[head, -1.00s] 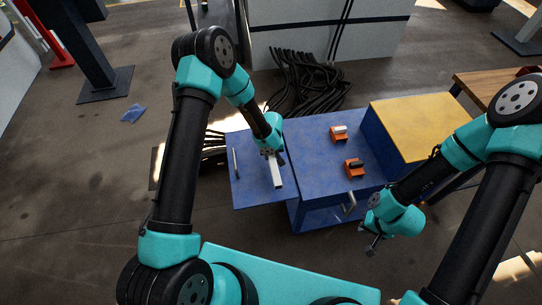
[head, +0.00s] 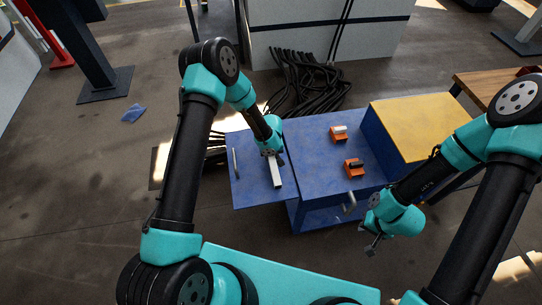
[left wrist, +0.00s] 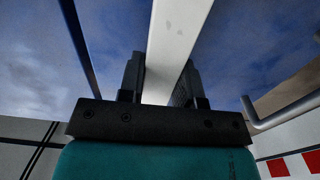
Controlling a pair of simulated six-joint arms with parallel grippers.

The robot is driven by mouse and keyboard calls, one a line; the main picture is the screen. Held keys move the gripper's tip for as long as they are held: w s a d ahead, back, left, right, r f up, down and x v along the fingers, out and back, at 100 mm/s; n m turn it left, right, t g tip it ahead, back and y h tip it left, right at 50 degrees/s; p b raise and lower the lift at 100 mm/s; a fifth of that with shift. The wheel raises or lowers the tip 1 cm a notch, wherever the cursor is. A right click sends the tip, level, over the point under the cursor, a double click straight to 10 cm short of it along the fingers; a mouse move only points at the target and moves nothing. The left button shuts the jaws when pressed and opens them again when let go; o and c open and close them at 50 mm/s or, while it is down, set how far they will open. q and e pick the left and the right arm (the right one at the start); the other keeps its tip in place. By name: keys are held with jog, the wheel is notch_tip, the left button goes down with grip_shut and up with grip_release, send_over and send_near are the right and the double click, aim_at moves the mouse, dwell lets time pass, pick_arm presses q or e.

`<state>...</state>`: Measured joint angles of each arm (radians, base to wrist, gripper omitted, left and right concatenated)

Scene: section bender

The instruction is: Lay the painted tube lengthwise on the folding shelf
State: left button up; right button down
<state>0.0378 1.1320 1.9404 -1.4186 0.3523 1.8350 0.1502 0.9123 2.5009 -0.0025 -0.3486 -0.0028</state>
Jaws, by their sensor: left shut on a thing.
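The painted tube (head: 277,174) is a white square bar. It lies lengthwise along the blue folding shelf (head: 251,188), at the left of the blue cabinet and near the seam with its top. My left gripper (head: 270,153) is shut on the tube near its far end. The left wrist view shows the tube (left wrist: 176,38) between both fingers (left wrist: 160,85), with blue surface behind it. I cannot tell whether the tube touches the shelf or hangs just above it. My right gripper (head: 371,248) is in the air in front of the cabinet; its jaw opening is too small to read.
A grey bar handle (head: 235,163) stands near the shelf's left side. Two orange holders (head: 340,134) (head: 354,169) sit on the cabinet top (head: 310,160). A yellow-topped block (head: 415,125) stands to the right. Black cables (head: 305,85) lie behind.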

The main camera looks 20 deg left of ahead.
pick_arm(q)
jog(key=shift+f, duration=0.3)
jog(key=o, duration=1)
notch_tip(320, 180, up, 12)
jog(key=shift+r, duration=0.1)
dwell(0.6)
jog(key=s+a+f+m+h, duration=0.1)
jog(key=s, duration=0.7)
jog(key=s+a+f+m+h, duration=0.1)
jog(key=s+a+f, duration=0.1)
jog(key=s, duration=0.6)
jog(key=s+a+f+m+h, duration=0.1)
jog(key=s+a+f, duration=0.1)
jog(key=s, duration=0.6)
jog(key=shift+s+a+f+m+t+h, duration=0.1)
jog(key=shift+a+f+m+t+h, duration=0.1)
jog(key=shift+m+t+h, duration=0.15)
